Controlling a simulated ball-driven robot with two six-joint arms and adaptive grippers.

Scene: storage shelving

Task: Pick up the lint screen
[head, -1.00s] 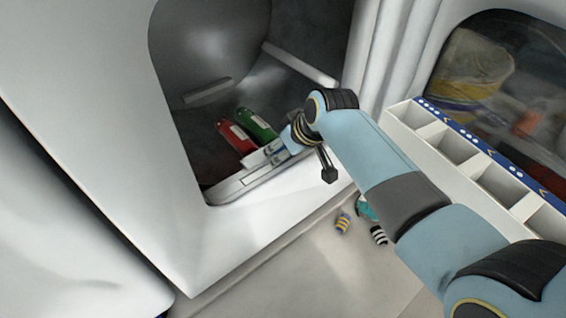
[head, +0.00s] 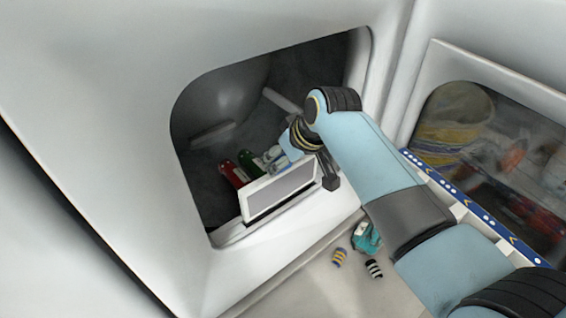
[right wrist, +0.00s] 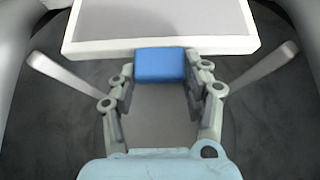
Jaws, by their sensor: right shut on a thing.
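The lint screen (head: 280,194) is a white frame with a grey mesh panel. In the head view it stands tilted above the lower rim of the dryer opening. My right gripper (head: 277,166) is behind its upper edge, inside the opening. In the right wrist view, the lint screen (right wrist: 160,47) lies across the top, with a blue handle (right wrist: 160,65) at its near edge. There my right gripper (right wrist: 161,72) has a finger on each side of the handle and is shut on it. My left gripper is not in view.
A red item (head: 230,173) and a green item (head: 251,163) lie inside the drum, close to the gripper. A teal item (head: 364,239) and small striped items (head: 338,257) lie on the floor. A blue-edged compartment box (head: 470,208) is right of my arm.

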